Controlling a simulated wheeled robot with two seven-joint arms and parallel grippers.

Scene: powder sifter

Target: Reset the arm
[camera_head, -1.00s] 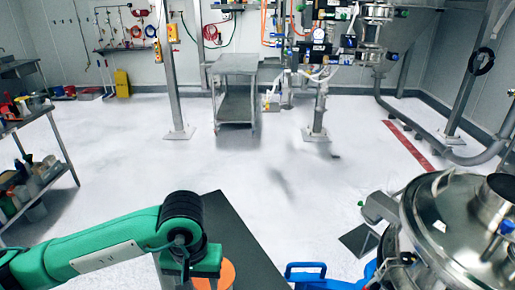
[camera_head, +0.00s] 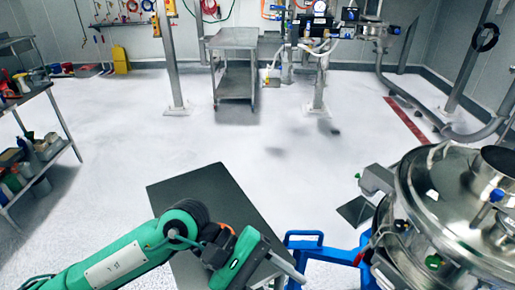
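My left arm, green with dark joints, comes in from the lower left. My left gripper (camera_head: 285,266) is at the bottom middle, over or near the right edge of a dark flat panel (camera_head: 185,190). A grey finger-like part points to the lower right; whether the fingers are open or shut cannot be seen. Nothing is seen held in it. My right arm and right gripper are not in view. The shiny steel sifter vessel (camera_head: 455,200) stands at the lower right, apart from the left gripper.
A blue frame (camera_head: 318,245) lies between my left gripper and the vessel. A steel cart (camera_head: 233,45) and posts stand at the back. A shelf with bottles (camera_head: 35,155) is at the left. The white floor (camera_head: 270,135) in the middle is clear.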

